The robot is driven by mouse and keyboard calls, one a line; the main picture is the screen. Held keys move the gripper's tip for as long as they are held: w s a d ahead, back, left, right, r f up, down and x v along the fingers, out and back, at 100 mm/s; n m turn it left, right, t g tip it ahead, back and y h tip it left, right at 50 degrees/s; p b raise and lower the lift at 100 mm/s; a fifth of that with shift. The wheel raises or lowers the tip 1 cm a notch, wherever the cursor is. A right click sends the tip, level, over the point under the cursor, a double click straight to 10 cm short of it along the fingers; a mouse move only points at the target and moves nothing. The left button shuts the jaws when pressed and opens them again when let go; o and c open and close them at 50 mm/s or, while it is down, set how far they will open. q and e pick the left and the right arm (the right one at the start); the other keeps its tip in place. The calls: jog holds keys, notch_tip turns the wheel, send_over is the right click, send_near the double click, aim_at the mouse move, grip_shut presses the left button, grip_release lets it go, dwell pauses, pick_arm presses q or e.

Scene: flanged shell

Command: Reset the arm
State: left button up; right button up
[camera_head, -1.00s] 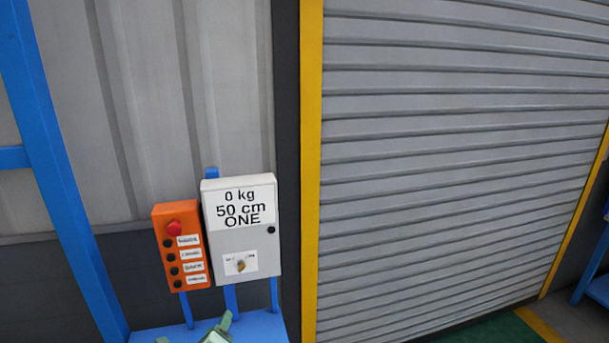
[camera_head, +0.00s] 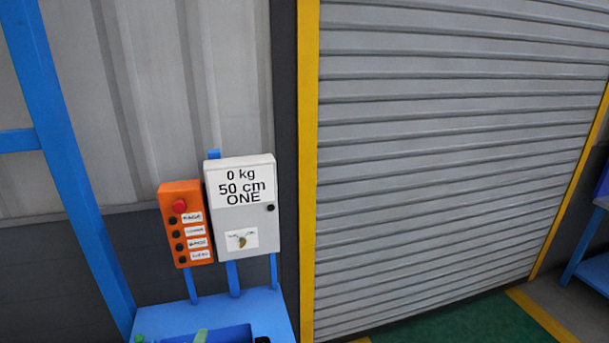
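An orange control box (camera_head: 186,223) with a red button on top and several dark labelled buttons stands left of centre. Right beside it is a grey-white box (camera_head: 241,208) with a sign reading "0 kg 50 cm ONE" and a small knob. Both stand on blue posts above a blue surface (camera_head: 170,318) at the bottom. Neither of my grippers can be made out.
A grey roller shutter (camera_head: 450,150) with a yellow frame (camera_head: 308,170) fills the right. A blue post (camera_head: 65,160) stands at the left. Green floor (camera_head: 470,322) lies clear below the shutter. Blue shelving (camera_head: 592,260) is at the far right.

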pick_arm(q)
jog(key=s+a+r+n+g+y, duration=0.1)
jog(key=s+a+r+n+g, duration=0.2)
jog(key=s+n, duration=0.5)
jog(key=s+a+n+g+y, duration=0.1)
jog(key=s+a+n+g, duration=0.3)
jog(key=s, duration=0.7)
jog(key=s+d+f+g+h+b, duration=0.15)
jog(key=f+b, duration=0.55)
jog(key=f, duration=1.3)
jog(key=s+d+f+h+b, duration=0.15)
jog(key=f+b, duration=0.45)
jog(key=f, duration=1.3)
jog(key=s+f+n+g+b, duration=0.1)
jog(key=s+f+b, duration=0.5)
jog(key=s+f, duration=0.4)
jog(key=s+f+n+g+h+b, duration=0.1)
jog(key=s+f+g+b, duration=0.1)
jog(key=s+f+b, duration=0.4)
jog(key=s+f, duration=0.5)
jog(key=f, duration=0.8)
jog(key=shift+s+d+f+b, duration=0.15)
jog(key=shift+s+b, duration=0.05)
jog(key=shift+b, duration=0.1)
